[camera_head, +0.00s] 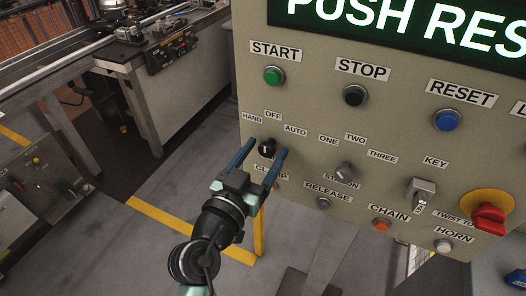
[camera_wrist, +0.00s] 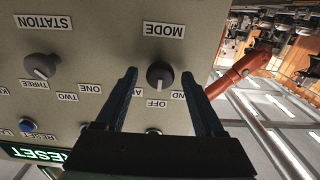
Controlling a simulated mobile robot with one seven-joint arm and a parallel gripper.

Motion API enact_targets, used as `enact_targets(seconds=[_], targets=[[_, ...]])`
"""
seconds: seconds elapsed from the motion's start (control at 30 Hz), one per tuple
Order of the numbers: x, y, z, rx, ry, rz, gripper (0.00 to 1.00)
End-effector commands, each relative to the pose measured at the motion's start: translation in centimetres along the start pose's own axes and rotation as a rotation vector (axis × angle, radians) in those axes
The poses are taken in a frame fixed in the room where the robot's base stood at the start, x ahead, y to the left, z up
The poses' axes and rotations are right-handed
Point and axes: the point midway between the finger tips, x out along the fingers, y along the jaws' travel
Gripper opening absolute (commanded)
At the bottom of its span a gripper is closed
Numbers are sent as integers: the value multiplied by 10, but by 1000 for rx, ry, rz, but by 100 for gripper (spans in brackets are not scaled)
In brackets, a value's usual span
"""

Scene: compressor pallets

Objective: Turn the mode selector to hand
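The mode selector (camera_head: 266,148) is a round black knob on the beige control panel, below the labels HAND, OFF and AUTO. In the wrist view the panel is upside down and the mode selector (camera_wrist: 160,74) sits under the MODE label. Its white mark appears to point at the OFF label (camera_wrist: 156,103). My gripper (camera_head: 268,146) is open, its two blue fingers on either side of the knob. In the wrist view my gripper (camera_wrist: 159,73) shows a gap between each finger and the knob. The HAND label (camera_head: 252,118) is partly covered by a finger in the wrist view.
The station selector (camera_head: 344,171) is to the right, with the clamp, release and chain controls below and beside. START (camera_head: 273,75), STOP (camera_head: 354,95) and RESET (camera_head: 447,119) buttons are above. A red twist knob (camera_head: 488,217) is at far right. Open floor lies left of the panel.

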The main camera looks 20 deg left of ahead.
Motion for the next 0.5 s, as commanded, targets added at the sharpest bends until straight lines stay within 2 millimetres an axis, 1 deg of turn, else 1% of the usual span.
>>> enact_targets(seconds=[0.03, 0.17, 0.2, 0.27, 0.3, 0.37, 0.4, 0.5], targets=[[0, 0, 0, 0, 0, 0, 63], [0, 0, 0, 0, 0, 0, 40], [0, 0, 0, 0, 0, 0, 32], [0, 0, 0, 0, 0, 0, 22], [0, 0, 0, 0, 0, 0, 14], [0, 0, 0, 0, 0, 0, 4], [0, 0, 0, 0, 0, 0, 0], [0, 0, 0, -1, 0, 0, 0]])
